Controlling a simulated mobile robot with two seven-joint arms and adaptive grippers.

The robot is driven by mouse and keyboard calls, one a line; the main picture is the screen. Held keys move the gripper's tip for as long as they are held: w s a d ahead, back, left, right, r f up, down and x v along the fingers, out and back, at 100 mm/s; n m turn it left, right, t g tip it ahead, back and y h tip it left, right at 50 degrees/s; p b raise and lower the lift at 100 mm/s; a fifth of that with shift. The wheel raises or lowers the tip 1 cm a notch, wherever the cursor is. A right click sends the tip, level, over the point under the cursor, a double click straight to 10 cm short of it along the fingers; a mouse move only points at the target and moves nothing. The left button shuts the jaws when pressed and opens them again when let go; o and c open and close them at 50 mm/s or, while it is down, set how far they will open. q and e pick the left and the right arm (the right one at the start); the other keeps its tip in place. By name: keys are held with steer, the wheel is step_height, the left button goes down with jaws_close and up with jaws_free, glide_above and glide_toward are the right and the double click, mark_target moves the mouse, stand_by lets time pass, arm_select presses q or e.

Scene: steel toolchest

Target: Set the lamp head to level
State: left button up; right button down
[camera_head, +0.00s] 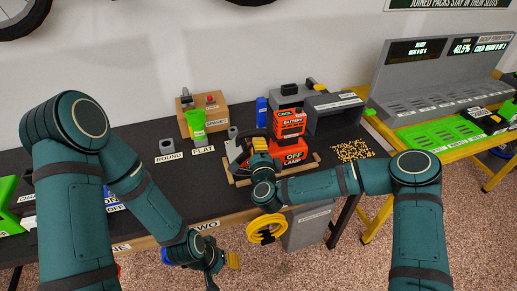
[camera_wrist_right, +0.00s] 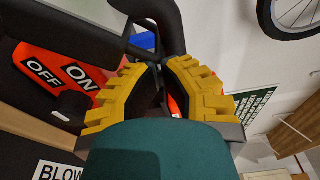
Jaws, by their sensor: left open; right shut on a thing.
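The grey lamp head (camera_head: 235,151) is at the lamp's left side and looks tilted. My left gripper (camera_head: 231,260) is open and empty, low in front of the bench edge.
A green container (camera_head: 196,124) and a wooden box with a red button (camera_head: 210,101) stand behind, left of the lamp. A grey machine (camera_head: 336,105) stands behind right. Small yellow pieces (camera_head: 353,150) lie at right. A yellow ring (camera_head: 266,229) shows before the bench.

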mark_target(241, 155)
arm_select(q)
steer(key=shift+s, duration=0.2)
arm_select(e)
steer(key=shift+a+r, duration=0.15)
steer(key=shift+a, duration=0.05)
steer(key=a+n, duration=0.1)
steer(key=r+n, duration=0.1)
steer(key=shift+s+a+n, duration=0.3)
steer(key=shift+a, duration=0.05)
steer(key=shift+s+a+r+n+t+y+b, duration=0.1)
steer(key=shift+a+r+n+t+y+b, duration=0.15)
steer(key=shift+a+n, duration=0.25)
steer(key=shift+s+a+r+n+t+y+b, duration=0.15)
steer(key=shift+a+n+b, duration=0.2)
steer(key=shift+n, duration=0.25)
arm_select(q)
steer(key=shift+s+f+b, duration=0.25)
steer(key=shift+f+b, duration=0.15)
steer(key=shift+f, duration=0.6)
arm_select(e)
steer(key=shift+s+a+r+n, duration=0.1)
steer(key=shift+s+a+n, duration=0.05)
steer(key=shift+a+n, duration=0.75)
steer(key=shift+d, duration=0.1)
